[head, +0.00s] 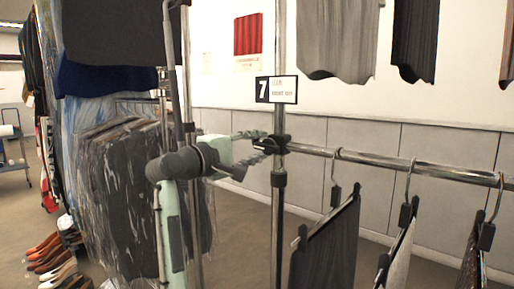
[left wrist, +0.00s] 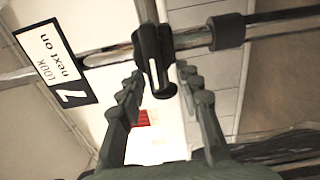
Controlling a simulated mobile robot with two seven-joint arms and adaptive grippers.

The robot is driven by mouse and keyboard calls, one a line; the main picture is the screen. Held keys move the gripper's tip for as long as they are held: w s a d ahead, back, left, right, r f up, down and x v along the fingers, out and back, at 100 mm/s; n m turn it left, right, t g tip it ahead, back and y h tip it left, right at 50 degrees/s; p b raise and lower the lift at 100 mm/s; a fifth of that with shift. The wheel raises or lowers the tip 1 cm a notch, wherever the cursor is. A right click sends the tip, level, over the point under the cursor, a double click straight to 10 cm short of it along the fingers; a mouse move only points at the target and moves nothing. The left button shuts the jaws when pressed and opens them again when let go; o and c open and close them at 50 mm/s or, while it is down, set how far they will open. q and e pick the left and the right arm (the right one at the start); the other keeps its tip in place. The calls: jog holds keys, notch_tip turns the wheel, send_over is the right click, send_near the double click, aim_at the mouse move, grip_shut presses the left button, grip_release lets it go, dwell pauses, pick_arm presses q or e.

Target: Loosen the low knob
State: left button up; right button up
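A chrome upright (head: 279,230) of a clothes rack stands in the middle of the head view. A black clamp with a knob-like part (head: 272,144) joins it to the rail, and a black collar (head: 279,179) sits lower down. In the left wrist view, the clamp's black part (left wrist: 155,62) lies between the fingertips, and the collar (left wrist: 228,31) is to the right. My left gripper (head: 258,144) is open beside the clamp, its fingers spread in the left wrist view (left wrist: 162,85). Contact cannot be told. I cannot tell which part is the low knob. My right gripper is not in view.
A chrome rail (head: 410,167) runs right from the clamp, with garments on clip hangers (head: 330,235) below. A number 7 sign (head: 277,90) is above the clamp. Plastic-covered garments (head: 118,200) hang left; shoes (head: 50,255) stand on the floor.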

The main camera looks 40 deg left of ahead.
aim_at(269, 147)
pick_arm(q)
jog(key=s, duration=1.1)
jog(key=shift+s+a, duration=0.4)
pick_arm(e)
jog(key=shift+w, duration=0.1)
